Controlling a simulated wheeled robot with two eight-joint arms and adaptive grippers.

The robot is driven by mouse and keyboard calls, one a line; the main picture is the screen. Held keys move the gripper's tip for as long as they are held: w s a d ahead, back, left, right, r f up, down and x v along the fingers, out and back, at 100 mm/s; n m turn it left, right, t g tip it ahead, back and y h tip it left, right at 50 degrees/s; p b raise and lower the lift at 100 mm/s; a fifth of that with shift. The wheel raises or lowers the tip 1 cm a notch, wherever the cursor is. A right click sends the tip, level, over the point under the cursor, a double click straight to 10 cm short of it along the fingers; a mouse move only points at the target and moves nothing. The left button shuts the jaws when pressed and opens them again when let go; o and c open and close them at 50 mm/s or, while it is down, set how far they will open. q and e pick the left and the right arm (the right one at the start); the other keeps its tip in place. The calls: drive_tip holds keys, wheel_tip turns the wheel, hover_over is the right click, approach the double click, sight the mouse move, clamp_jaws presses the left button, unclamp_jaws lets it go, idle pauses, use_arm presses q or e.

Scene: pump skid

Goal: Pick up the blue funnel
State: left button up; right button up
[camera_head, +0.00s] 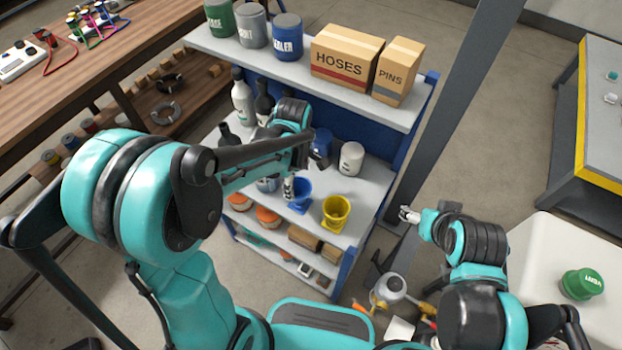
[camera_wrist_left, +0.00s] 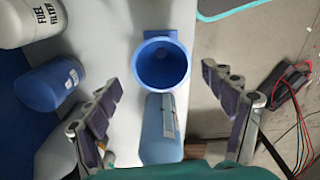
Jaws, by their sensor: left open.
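The blue funnel (camera_head: 302,190) stands on the middle shelf of the rack, left of a yellow funnel (camera_head: 336,212). In the left wrist view the blue funnel (camera_wrist_left: 161,66) shows from above with its round mouth facing the camera. My left gripper (camera_head: 289,188) is at the left side of the blue funnel in the head view. In the wrist view its fingers (camera_wrist_left: 160,76) are spread wide on both sides of the funnel, apart from it, with nothing between the pads gripped. My right gripper (camera_head: 409,214) is to the right of the rack, small in view; its jaw state is unclear.
A light blue labelled container (camera_wrist_left: 161,130) is close to the funnel in the wrist view. A darker blue container (camera_wrist_left: 48,84) and a white fuel filter can (camera_wrist_left: 30,20) stand to the left. The top shelf holds boxes (camera_head: 346,55) and cans. A grey post (camera_head: 450,110) rises beside the rack.

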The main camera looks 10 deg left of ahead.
sight(298, 187)
use_arm(q)
drive_tip(key=shift+w+f, duration=0.15)
drive_tip(key=shift+f, duration=0.2)
drive_tip(key=shift+s+f+b, duration=0.25)
drive_tip(key=shift+f+b, duration=0.45)
drive_tip(key=shift+f, duration=0.5)
wheel_tip(298, 187, down, 5)
drive_tip(key=shift+r+b, duration=0.1)
drive_tip(key=shift+b, duration=1)
drive_tip(key=shift+r, duration=0.1)
drive_tip(key=shift+c, duration=0.2)
drive_tip(key=c, duration=1.4)
